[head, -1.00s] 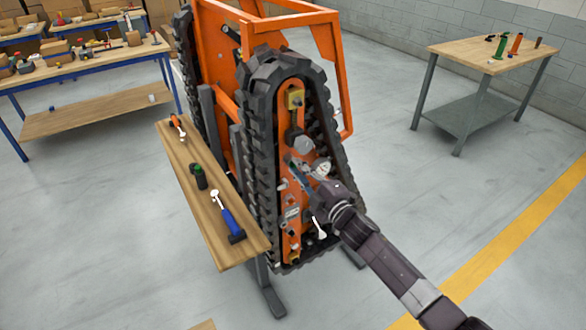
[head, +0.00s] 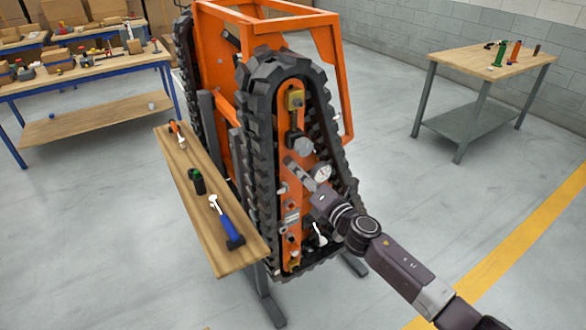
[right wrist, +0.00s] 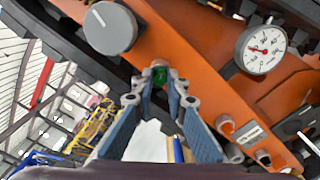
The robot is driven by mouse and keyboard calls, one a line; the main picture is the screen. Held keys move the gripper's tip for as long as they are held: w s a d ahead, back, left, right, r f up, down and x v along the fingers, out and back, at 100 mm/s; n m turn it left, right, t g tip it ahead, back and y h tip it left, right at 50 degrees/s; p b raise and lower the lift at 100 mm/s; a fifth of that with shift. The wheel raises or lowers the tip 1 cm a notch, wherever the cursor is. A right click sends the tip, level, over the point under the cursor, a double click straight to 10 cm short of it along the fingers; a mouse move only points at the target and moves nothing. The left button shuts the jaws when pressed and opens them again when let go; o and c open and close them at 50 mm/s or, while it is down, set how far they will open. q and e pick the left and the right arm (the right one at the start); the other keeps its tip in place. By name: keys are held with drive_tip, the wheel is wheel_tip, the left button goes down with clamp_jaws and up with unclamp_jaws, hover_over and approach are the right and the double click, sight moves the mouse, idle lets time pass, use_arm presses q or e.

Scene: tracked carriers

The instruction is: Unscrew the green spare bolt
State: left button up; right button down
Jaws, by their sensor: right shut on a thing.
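The green spare bolt (right wrist: 160,75) shows in the right wrist view between my fingertips, against the orange side plate of the tracked carrier (right wrist: 205,85). Only a small part of it is visible, and I cannot tell how far it is screwed in. My right gripper (right wrist: 159,84) is shut on it. In the head view my right gripper (head: 294,166) reaches in from the lower right to the carrier's orange plate (head: 291,262), below the grey round knob (head: 303,146). The bolt is hidden there. My left gripper is not in view.
A pressure gauge (head: 322,172) sits close beside my right gripper, with several fittings below. Black tracks (head: 262,170) border the plate. A wooden shelf (head: 228,258) at the left holds a blue-handled tool (head: 229,226). A wooden table (head: 480,60) stands far right; floor between is clear.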

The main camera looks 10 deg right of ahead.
drive_tip(key=shift+r, duration=0.1)
drive_tip(key=n, duration=0.9)
drive_tip(key=shift+n, duration=0.4)
drive_tip(key=c, duration=2.1)
unclamp_jaws()
